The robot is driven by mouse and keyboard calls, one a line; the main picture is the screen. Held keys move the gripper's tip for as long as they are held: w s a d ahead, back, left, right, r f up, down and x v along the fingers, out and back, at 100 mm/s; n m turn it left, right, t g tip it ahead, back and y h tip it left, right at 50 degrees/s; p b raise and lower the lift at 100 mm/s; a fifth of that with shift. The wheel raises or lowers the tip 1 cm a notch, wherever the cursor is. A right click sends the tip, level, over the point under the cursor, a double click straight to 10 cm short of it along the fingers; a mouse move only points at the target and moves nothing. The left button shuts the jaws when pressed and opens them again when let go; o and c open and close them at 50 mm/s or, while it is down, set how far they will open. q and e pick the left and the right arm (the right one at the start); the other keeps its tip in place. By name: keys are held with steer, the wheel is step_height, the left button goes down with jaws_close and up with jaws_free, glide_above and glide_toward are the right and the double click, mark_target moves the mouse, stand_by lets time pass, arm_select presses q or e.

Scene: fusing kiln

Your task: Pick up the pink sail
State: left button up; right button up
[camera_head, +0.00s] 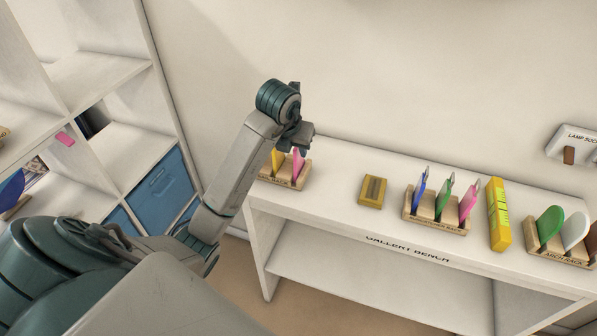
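A pink sail (299,161) stands upright in a small wooden rack (296,184) at the left end of the white bench. The rack's label is partly covered and reads as "...IL RACK". A yellow piece (276,159) stands beside the pink one in the same rack. My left gripper (296,138) is just above the rack, over the top of the pink sail. The wrist hides the fingertips, so I cannot tell whether they are open or touch the sail. My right gripper is not in view.
A second rack (436,226) holds blue, green and pink pointed pieces. Between the racks lies a small brass-coloured block (372,191). A yellow marked bar (498,215) and the arch rack (561,257) are further right. A wall lies behind; a shelf unit (110,72) stands left.

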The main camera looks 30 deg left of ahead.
mark_target(298, 154)
arm_select(q)
steer(key=shift+w+b+x, duration=0.25)
steer(key=shift+b+x, duration=1.4)
steer(key=shift+b, duration=0.05)
steer(key=shift+p+x, duration=0.35)
steer(key=shift+x, duration=0.55)
steer(key=shift+w+r, duration=0.1)
steer(key=shift+w, duration=0.05)
steer(key=shift+d, duration=0.1)
steer(key=shift+c, duration=0.3)
jaws_close()
